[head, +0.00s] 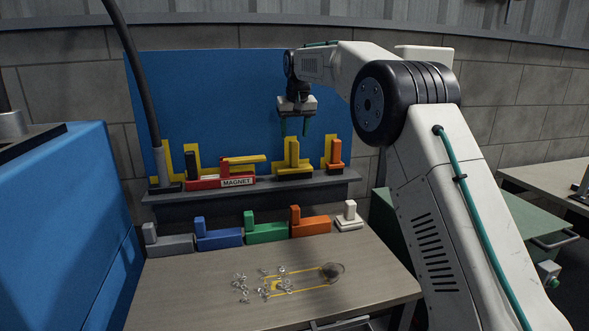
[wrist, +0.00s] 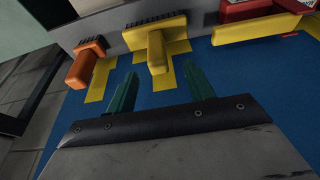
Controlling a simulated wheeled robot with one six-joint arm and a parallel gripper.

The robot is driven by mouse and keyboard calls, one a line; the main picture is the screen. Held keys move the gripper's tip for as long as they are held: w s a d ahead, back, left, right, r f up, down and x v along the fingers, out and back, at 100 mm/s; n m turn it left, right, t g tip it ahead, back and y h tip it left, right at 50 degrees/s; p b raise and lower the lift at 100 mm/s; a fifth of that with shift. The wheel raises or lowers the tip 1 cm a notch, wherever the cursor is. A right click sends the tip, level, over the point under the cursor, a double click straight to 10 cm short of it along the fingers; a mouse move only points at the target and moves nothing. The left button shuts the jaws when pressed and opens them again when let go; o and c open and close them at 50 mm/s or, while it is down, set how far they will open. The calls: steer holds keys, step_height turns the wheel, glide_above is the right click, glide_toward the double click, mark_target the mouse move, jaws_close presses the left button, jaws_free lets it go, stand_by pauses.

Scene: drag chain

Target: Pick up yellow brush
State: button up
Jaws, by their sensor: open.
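The yellow brush (head: 293,168) stands on the dark shelf in front of the blue board, near the middle of the head view. Its upright handle (wrist: 157,52) and dark bristles show in the wrist view. My gripper (head: 295,126) is open and empty, its two green fingers pointing down above the yellow brush. In the wrist view, my gripper (wrist: 160,78) has one finger on either side of the handle's line, with the handle beyond the tips. The fingers look apart from the brush.
An orange brush (head: 334,156) stands right of it on the shelf. A red magnet block (head: 203,184) and a yellow bar (head: 243,159) are left of it. Coloured brush-like blocks line the table's back; small metal parts (head: 264,287) lie on the table (head: 180,295).

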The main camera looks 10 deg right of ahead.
mark_target(293, 150)
steer(key=shift+w+a+f, duration=0.1)
steer(key=shift+w+f, duration=0.55)
steer(key=shift+f, duration=0.05)
steer(key=x, duration=0.7)
steer(key=shift+d, duration=0.3)
steer(key=shift+s, duration=0.1)
jaws_close()
steer(key=shift+r, duration=1.55)
steer(key=shift+s+a+r, duration=0.1)
steer(key=shift+s+r, duration=0.05)
steer(key=shift+r, duration=0.15)
steer(key=s+a, duration=0.3)
steer(key=s, duration=0.4)
steer(key=s+a+r, duration=0.1)
steer(key=s+a, duration=0.1)
steer(key=s, duration=0.5)
steer(key=shift+s+a, duration=0.25)
steer(key=shift+a, duration=0.15)
steer(key=shift+r, duration=0.15)
